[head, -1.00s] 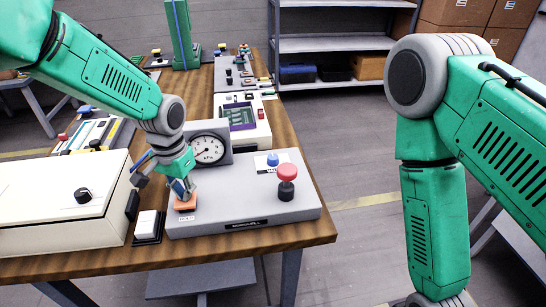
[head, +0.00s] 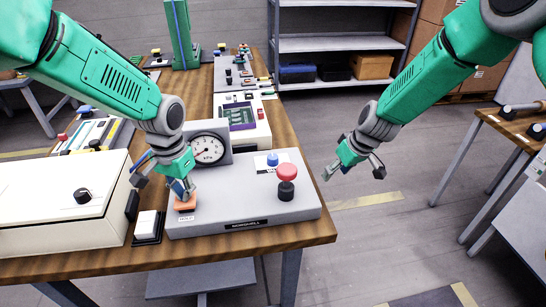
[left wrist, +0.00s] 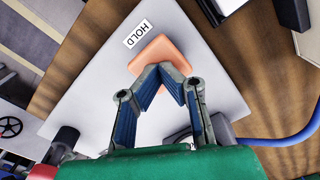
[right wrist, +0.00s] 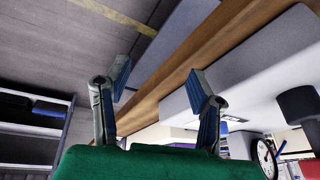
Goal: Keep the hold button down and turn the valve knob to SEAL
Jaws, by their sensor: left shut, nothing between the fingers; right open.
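The orange hold button (head: 185,203) is at the front left of the grey console (head: 230,205). It shows beside a HOLD label in the left wrist view (left wrist: 160,50). My left gripper (head: 183,192) is shut and empty, its tips at the button's top; they look in contact, but how far it is pressed I cannot tell. A blue knob (head: 272,159) is at the console's back, beside a small white label too small to read. A red-topped dark knob (head: 287,172) stands in front of it. Which one is the valve knob is unclear. My right gripper (head: 353,172) is open and empty, right of the console.
A dial gauge (head: 207,150) stands at the console's back left. A white switch (head: 147,224) and a cream box (head: 65,205) lie to the left. The wooden table's right edge (head: 315,200) is beside the console, with open floor beyond.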

